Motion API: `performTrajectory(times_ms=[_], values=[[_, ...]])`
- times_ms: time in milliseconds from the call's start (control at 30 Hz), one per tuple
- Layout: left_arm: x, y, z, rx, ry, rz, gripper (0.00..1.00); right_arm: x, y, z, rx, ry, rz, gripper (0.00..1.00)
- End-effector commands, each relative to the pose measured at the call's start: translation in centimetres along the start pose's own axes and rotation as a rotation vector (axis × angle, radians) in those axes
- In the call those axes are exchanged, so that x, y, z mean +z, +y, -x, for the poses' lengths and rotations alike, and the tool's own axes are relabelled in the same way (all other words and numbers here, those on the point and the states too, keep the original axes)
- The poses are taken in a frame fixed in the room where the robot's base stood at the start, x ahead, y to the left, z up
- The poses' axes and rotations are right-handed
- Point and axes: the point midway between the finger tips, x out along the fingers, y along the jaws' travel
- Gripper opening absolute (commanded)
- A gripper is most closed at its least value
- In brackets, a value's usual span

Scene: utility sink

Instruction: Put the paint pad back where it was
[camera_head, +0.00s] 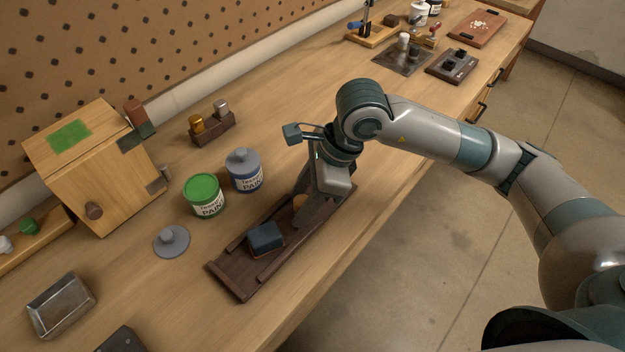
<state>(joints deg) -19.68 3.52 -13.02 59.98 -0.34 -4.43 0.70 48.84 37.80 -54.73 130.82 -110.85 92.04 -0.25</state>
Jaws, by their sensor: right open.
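A dark blue block (265,236), which looks like the paint pad, sits on a long dark wooden tray (229,277) with raised side rails, nearer its left end. My right gripper (308,212) points down over the right part of the tray, to the right of the block and apart from it. The gripper is open. A small light-brown thing (298,202) shows partly behind its fingers; what it is cannot be told. The arm hides the tray's far right part. My left gripper is not in view.
A green-topped paint can (205,196) and a grey-blue paint can (245,171) stand behind the tray. A round grey lid (171,241), a metal tray (61,304) and a wooden cabinet (101,175) are to the left. The bench's front edge is close to the tray.

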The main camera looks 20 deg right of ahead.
Motion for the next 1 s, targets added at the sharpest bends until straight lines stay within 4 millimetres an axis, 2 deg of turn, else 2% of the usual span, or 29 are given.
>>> performTrajectory(times_ms=[100,200,267,433,467,700,833,1000], values=[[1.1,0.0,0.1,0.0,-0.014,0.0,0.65,0.1,-0.1,0.6,-0.002,-0.001,0.0,0.44],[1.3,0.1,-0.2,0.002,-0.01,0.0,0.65,0.0,-0.1,1.7,-0.003,-0.001,0.0,0.44],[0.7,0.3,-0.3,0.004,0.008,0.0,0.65,0.0,-0.1,2.6,-0.004,-0.002,0.002,0.44],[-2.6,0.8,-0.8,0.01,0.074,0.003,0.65,0.0,-0.2,5.7,-0.006,-0.001,0.001,0.44],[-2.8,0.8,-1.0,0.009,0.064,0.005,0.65,0.0,-0.2,6.2,-0.005,-0.001,0.001,0.44],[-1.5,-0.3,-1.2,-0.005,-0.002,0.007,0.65,0.0,-0.1,10.2,-0.005,-0.001,0.001,0.44],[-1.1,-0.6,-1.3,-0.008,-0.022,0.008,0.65,0.1,-0.1,11.5,-0.002,-0.001,0.0,0.44],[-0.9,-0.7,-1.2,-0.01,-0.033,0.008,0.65,0.1,0.0,12.1,0.0,0.0,0.0,0.44]])
